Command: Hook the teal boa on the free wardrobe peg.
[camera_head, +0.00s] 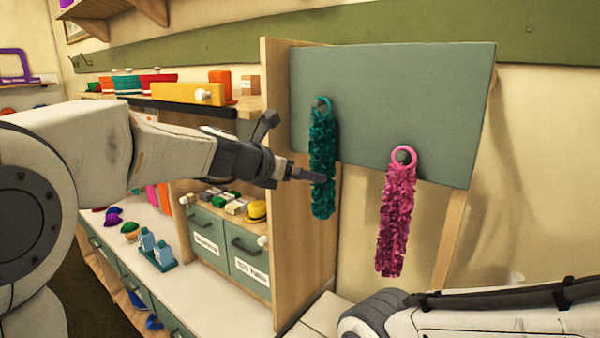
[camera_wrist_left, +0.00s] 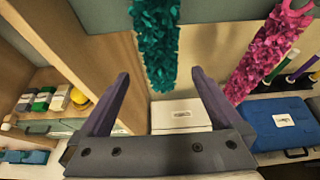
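The teal boa (camera_head: 323,165) hangs straight down against the grey-green board (camera_head: 400,80), with its ring at a peg near the board's left side. A pink boa (camera_head: 395,225) hangs by its ring from another peg, lower and to the right. My left gripper (camera_head: 312,175) is beside the teal boa's lower half. In the left wrist view the fingers of my left gripper (camera_wrist_left: 160,78) are spread apart, and the teal boa (camera_wrist_left: 157,40) hangs ahead between them, not clamped. The pink boa (camera_wrist_left: 265,55) is to the right there. My right gripper is out of frame.
A wooden shelf unit (camera_head: 305,200) stands left of the board, with drawers (camera_head: 210,240) and small hats. In the left wrist view a white box (camera_wrist_left: 180,115) and a blue case (camera_wrist_left: 283,122) lie below the boas.

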